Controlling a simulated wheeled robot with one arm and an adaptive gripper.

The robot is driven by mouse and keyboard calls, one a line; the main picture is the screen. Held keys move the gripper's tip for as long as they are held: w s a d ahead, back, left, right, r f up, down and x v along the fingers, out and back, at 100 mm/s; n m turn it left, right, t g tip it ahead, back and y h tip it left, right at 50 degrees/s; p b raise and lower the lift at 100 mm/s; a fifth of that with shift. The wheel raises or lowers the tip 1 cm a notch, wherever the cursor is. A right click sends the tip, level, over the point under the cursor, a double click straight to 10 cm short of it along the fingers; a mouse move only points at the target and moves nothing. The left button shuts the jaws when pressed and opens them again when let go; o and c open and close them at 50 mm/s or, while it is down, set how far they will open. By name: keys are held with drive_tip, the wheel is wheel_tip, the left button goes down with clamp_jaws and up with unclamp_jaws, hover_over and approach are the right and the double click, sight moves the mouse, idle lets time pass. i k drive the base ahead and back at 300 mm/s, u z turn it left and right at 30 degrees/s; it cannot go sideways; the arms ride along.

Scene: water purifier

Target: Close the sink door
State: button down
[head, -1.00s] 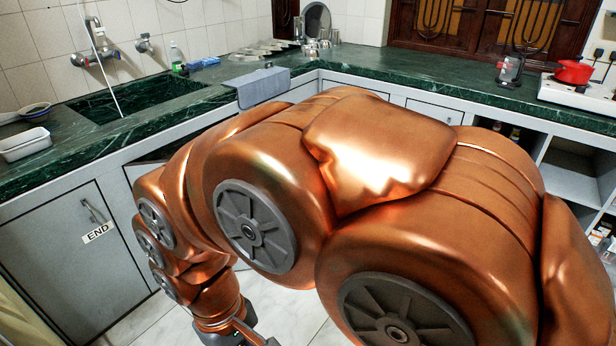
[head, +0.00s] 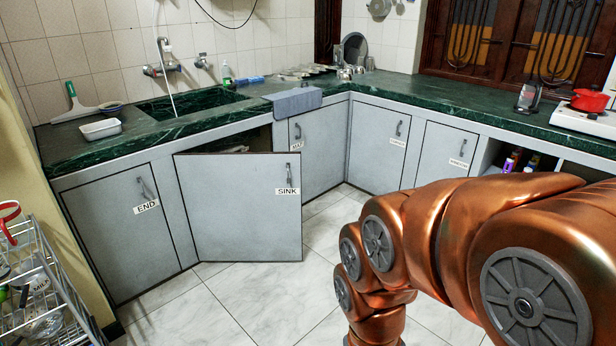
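The sink door (head: 243,205) is a light grey cabinet panel with a handle (head: 289,175) and a "SINK" label near its right edge. It stands open, swung out from the cabinet under the sink, with a dark gap (head: 255,139) showing above it. The sink (head: 190,103) is a green marble basin in the counter above. My copper arm fills the lower right of the head view, to the right of the door and apart from it in the picture. My gripper is below the frame and cannot be seen.
The "END" door (head: 120,230) to the left is shut. Grey doors right of the sink cabinet are shut. A wire rack (head: 45,290) stands at the lower left. Pale tiled floor (head: 240,300) is clear in front of the door. A grey cloth (head: 293,101) hangs over the counter edge.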

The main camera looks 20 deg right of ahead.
sight(241, 207)
drive_tip(key=u, duration=0.6)
drive_tip(key=i, duration=0.55)
drive_tip(key=u, duration=0.55)
drive_tip(key=i, duration=1.1)
drive_tip(key=z, duration=0.85)
